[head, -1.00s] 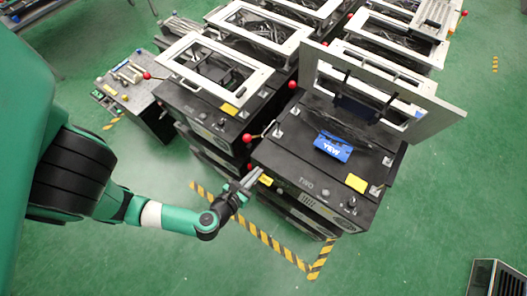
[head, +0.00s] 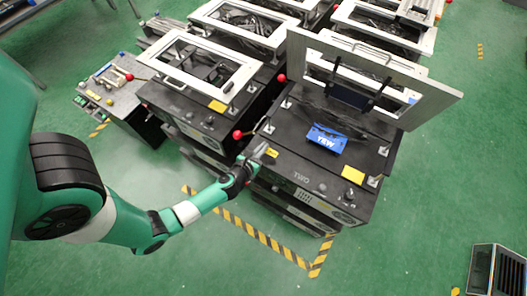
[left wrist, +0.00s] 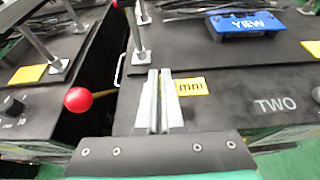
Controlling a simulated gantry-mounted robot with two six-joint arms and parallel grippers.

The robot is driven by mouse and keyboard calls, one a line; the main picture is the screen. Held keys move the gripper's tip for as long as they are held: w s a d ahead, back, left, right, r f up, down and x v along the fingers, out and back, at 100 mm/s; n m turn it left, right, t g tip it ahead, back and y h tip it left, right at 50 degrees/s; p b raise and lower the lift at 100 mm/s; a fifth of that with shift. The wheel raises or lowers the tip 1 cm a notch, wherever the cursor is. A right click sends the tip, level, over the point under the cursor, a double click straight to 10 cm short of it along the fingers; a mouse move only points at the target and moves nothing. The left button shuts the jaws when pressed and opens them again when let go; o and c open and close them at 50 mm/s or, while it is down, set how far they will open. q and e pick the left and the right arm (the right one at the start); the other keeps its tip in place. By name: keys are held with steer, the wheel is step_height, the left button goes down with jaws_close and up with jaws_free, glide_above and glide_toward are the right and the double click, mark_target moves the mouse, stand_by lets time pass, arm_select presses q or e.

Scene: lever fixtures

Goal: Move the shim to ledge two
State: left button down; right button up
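The black machine marked TWO (head: 300,178) stands right of centre, its flat black top in front of a raised white-framed panel. My left gripper (head: 261,150) reaches to the top's left front corner. In the left wrist view its two pale fingers (left wrist: 158,100) lie close together, with only a thin dark line between them. A small yellow label with black letters (left wrist: 192,87) sits just right of the fingers, on the machine. I cannot make out anything as the shim; a thin piece between the fingers cannot be ruled out. My right gripper is not in view.
A blue lettered block (head: 327,139) lies on machine TWO, with a yellow square (head: 353,174) near its right front corner. A red ball knob (left wrist: 78,99) stands left of my fingers, by the gap to the neighbouring machine (head: 190,112). Green floor in front is open.

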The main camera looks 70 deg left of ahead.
arm_select(q)
steer(key=f+b, duration=0.3)
steer(key=f, duration=0.1)
steer(key=shift+w+a+b, duration=0.3)
steer(key=shift+a, duration=0.05)
steer(key=shift+s+f, duration=0.1)
steer(key=shift+f, duration=0.05)
steer(key=shift+r, duration=0.2)
steer(key=c, duration=1.5)
jaws_free()
steer(key=shift+f, duration=0.15)
steer(key=o, duration=0.4)
